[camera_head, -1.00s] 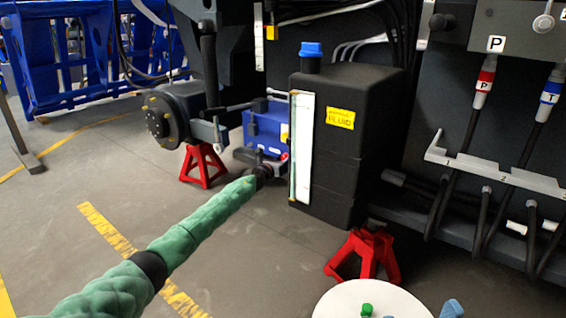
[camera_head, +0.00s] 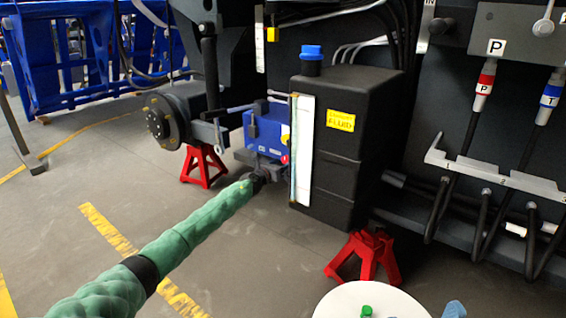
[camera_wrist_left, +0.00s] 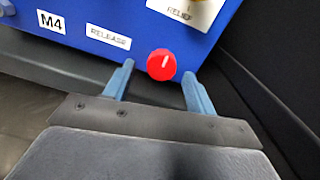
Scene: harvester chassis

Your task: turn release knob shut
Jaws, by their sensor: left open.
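The red release knob (camera_wrist_left: 161,65) shows in the left wrist view on the lower part of a blue block (camera_wrist_left: 95,20), beside a white "RELEASE" label (camera_wrist_left: 108,37). It has a pale line on its face. My left gripper (camera_wrist_left: 158,82) is open, its two blue fingers on either side of the knob in the picture. I cannot tell whether they touch it. In the head view the blue block (camera_head: 262,132) sits left of the black tank, and the knob (camera_head: 285,159) is a small red spot by my left gripper (camera_head: 273,166).
A black fluid tank (camera_head: 350,150) with a blue cap stands close to the right of the block. Red stands (camera_head: 204,166) are on the floor. A white round table (camera_head: 340,300) is at the bottom. A white relief dial (camera_wrist_left: 188,8) is above the knob.

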